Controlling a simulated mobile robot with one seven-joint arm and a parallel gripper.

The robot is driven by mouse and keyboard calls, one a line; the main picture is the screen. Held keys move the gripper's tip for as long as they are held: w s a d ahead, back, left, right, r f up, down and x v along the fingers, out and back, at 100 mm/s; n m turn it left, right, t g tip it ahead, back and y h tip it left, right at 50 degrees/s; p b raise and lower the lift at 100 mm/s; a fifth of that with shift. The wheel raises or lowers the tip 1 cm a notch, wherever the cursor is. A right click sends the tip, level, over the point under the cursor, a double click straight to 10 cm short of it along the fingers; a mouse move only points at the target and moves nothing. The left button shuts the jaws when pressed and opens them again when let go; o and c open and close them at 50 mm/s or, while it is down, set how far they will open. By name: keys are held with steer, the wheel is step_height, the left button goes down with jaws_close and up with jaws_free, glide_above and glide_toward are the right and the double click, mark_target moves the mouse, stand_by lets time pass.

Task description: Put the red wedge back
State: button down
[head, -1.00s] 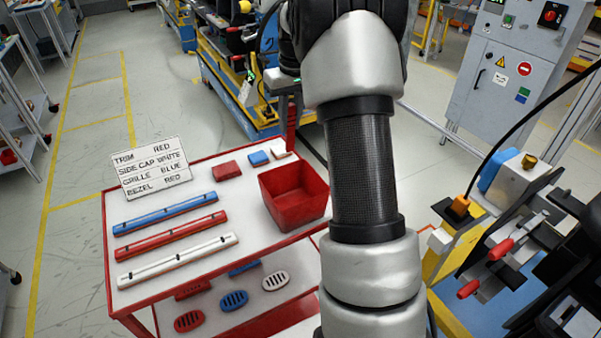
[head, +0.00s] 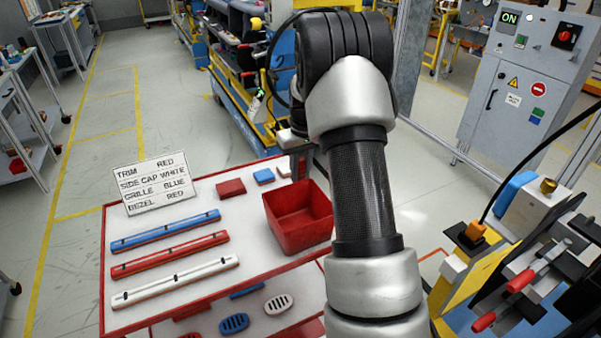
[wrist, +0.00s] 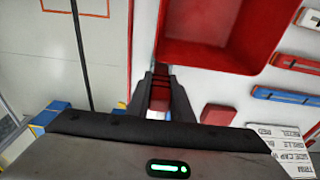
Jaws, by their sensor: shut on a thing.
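My gripper (wrist: 161,78) is shut on a red piece (wrist: 160,94), which looks like the red wedge; only part of it shows between the fingers in the wrist view. In the head view the gripper's end (head: 293,139) is partly hidden behind my arm, at the far edge of the white-topped cart (head: 190,210). A dark red part shows just below it there. The gripper is beside the open red bin (head: 297,218); I cannot tell whether the held piece touches the cart. A flat red block (head: 230,187) lies on the cart, left of the bin.
A blue block (head: 263,176) and a white block (head: 284,169) lie near the gripper. Blue, red and white bars lie at the cart's front left, behind them a sign (head: 156,184). A fixture with red-tipped clamps (head: 520,280) stands at right.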

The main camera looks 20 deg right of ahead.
steer(key=shift+f, duration=0.2)
steer(key=c, duration=1.6)
jaws_free()
steer(key=shift+o, duration=0.2)
